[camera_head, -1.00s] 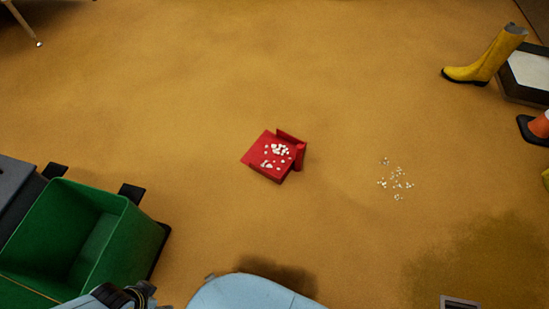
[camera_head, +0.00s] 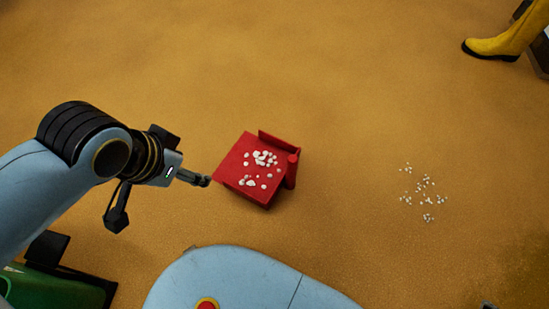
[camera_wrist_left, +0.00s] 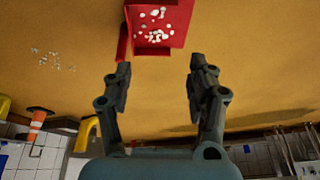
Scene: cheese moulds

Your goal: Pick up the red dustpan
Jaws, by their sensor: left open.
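The red dustpan (camera_head: 231,168) lies on the floor near the middle of the head view, with several white crumbs (camera_head: 263,158) on its pan. A short red stub, perhaps its handle, shows at its right side. My left gripper (camera_head: 204,181) comes in from the left, its tip close to the dustpan's left edge; I cannot tell its height above the floor. In the left wrist view my gripper (camera_wrist_left: 157,75) is open with nothing between its fingers. The dustpan (camera_wrist_left: 180,40) shows there beyond the fingertips, cut by the top edge. My right gripper is not in view.
More white crumbs (camera_head: 424,190) lie scattered on the floor right of the dustpan. A yellow boot (camera_head: 503,43) stands at the upper right. A green bin (camera_head: 52,287) is at the lower left. An orange cone (camera_wrist_left: 38,120) shows in the wrist view.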

